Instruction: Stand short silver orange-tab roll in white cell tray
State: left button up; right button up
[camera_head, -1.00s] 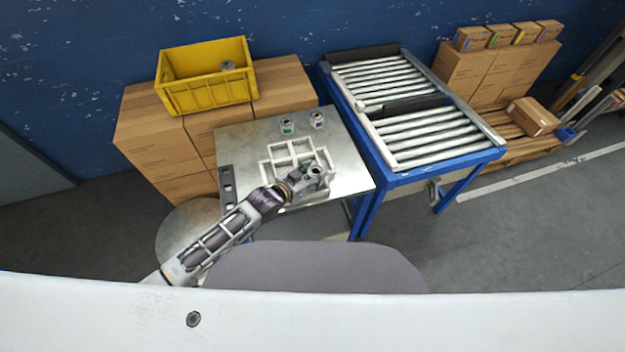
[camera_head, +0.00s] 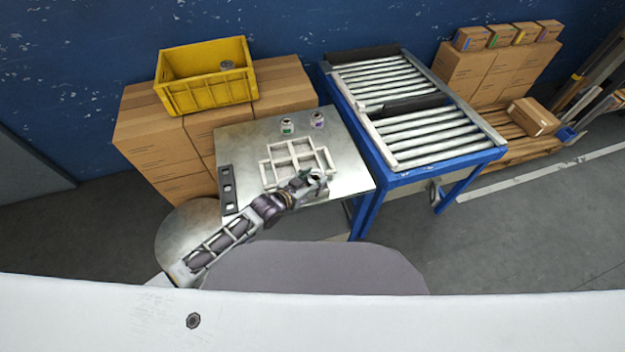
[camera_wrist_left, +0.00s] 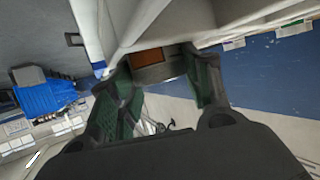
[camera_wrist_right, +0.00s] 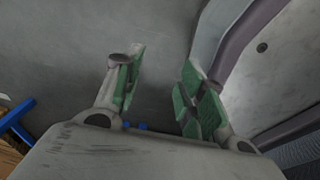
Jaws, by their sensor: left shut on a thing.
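The white cell tray (camera_head: 297,160) lies on the metal table, with several open cells. My left gripper (camera_head: 314,184) is at the tray's near right edge. It is shut on a short silver roll with an orange tab (camera_wrist_left: 150,57), seen between the fingers in the left wrist view. White tray walls (camera_wrist_left: 188,18) fill the upper part of that view, close to the roll. Whether the roll touches the tray, I cannot tell. My right gripper (camera_wrist_right: 157,88) shows only in its own wrist view, with its fingers apart and nothing between them, above grey floor.
A green-marked roll (camera_head: 287,127) and a purple-marked roll (camera_head: 317,119) stand behind the tray. A dark holder (camera_head: 228,188) lies at the table's left edge. A yellow crate (camera_head: 206,91) holds a grey roll (camera_head: 227,65). A blue-framed roller conveyor (camera_head: 425,134) stands right of the table.

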pick_arm(q)
jog(key=o, duration=0.9)
jog(key=shift+f, duration=0.15)
jog(key=shift+c, duration=0.2)
jog(key=shift+o, duration=1.1)
jog(key=shift+s, duration=0.1)
jog(key=shift+f, duration=0.1)
pick_arm(e)
jog(key=shift+w+d+r, duration=0.1)
jog(key=shift+w+d, duration=0.35)
jog(key=shift+w, duration=0.3)
jog(key=shift+a, duration=0.1)
